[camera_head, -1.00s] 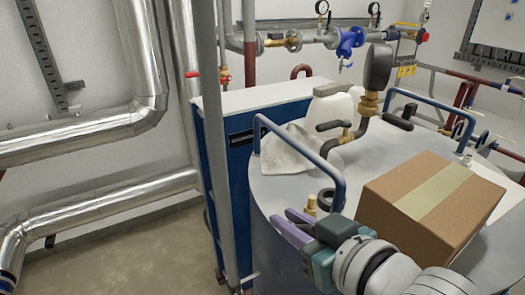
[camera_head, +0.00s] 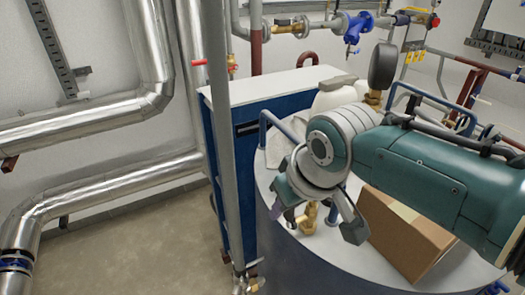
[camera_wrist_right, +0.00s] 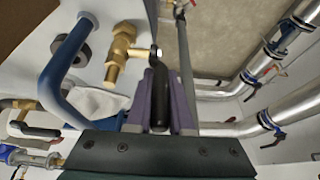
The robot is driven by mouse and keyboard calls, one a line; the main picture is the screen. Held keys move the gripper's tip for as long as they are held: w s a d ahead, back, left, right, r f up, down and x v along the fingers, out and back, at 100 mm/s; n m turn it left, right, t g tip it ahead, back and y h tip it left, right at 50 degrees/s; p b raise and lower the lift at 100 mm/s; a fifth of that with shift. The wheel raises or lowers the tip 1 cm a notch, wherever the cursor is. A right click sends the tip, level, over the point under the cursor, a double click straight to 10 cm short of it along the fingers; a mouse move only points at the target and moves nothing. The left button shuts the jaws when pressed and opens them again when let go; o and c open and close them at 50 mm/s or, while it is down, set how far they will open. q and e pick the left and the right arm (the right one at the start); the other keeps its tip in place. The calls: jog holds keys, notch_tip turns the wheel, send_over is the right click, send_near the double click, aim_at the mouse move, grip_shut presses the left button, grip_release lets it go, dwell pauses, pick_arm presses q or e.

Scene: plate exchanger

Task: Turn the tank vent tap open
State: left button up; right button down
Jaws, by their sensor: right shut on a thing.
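The brass tank vent tap (camera_head: 309,216) stands on the top of the grey and blue tank (camera_head: 283,170), near its front left rim. In the right wrist view the brass body (camera_wrist_right: 121,50) is clear, and its dark handle (camera_wrist_right: 159,104) sits between my purple fingers. My right gripper (camera_head: 279,212) reaches down from above beside the tap. It also shows in the right wrist view (camera_wrist_right: 162,95), shut on the handle. In the head view my own wrist hides much of the fingers and the handle. My left gripper is out of view.
A cardboard box (camera_head: 400,232) sits on the tank under my right forearm. A blue hoop handle (camera_wrist_right: 62,72) rises near the tap. A grey vertical pole (camera_head: 222,130) stands left of the tank. Silver pipes (camera_head: 90,118) run along the left wall.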

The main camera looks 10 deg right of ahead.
jog(key=shift+f, duration=0.1)
dwell(0.5)
jog(key=c, duration=0.8)
grip_release()
jog(key=p+v, duration=0.1)
jog(key=v, duration=0.9)
jog(key=shift+w+p, duration=0.25)
jog(key=shift+p, duration=0.15)
jog(key=shift+a, duration=0.1)
